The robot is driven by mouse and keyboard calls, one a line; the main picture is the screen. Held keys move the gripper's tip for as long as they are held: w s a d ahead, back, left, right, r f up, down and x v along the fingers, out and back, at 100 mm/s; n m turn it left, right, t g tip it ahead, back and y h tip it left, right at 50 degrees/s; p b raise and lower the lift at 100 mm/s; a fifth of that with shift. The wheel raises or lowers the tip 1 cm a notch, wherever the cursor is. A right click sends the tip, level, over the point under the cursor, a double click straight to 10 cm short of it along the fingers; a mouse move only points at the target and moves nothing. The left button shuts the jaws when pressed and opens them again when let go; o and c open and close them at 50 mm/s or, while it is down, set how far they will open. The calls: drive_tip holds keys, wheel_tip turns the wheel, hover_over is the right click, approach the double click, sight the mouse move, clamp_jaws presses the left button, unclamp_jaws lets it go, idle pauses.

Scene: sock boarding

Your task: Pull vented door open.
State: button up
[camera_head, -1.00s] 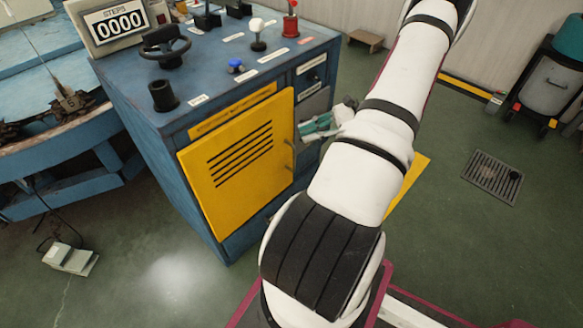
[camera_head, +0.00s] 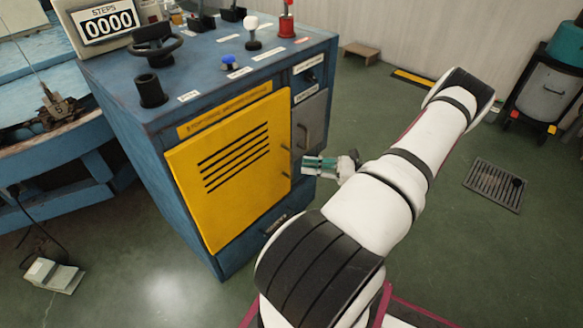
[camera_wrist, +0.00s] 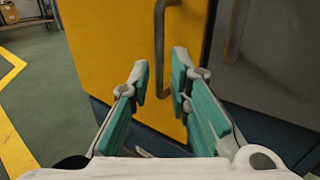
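The yellow vented door (camera_head: 225,175) is on the front of a blue cabinet, with dark horizontal slots; it looks closed or nearly so. Its upright bar handle (camera_head: 286,165) is near the door's right edge. The handle also shows in the wrist view (camera_wrist: 160,45), at the top centre. My gripper (camera_head: 305,166) is just right of the door edge in the head view. In the wrist view my gripper (camera_wrist: 161,75) is open, its teal-padded fingers apart. The handle's lower end lines up with the gap between them; whether it is inside the gap is unclear.
A grey panel (camera_head: 309,118) with its own handle (camera_wrist: 236,30) adjoins the door on the right. The cabinet top (camera_head: 190,80) carries a wheel, knobs and levers. A pedal (camera_head: 54,275) lies on the floor at left. Green floor before the door is clear.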

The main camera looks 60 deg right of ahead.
sight(292, 176)
drive_tip(key=shift+b+x, duration=0.65)
drive_tip(key=shift+x, duration=2.4)
clamp_jaws()
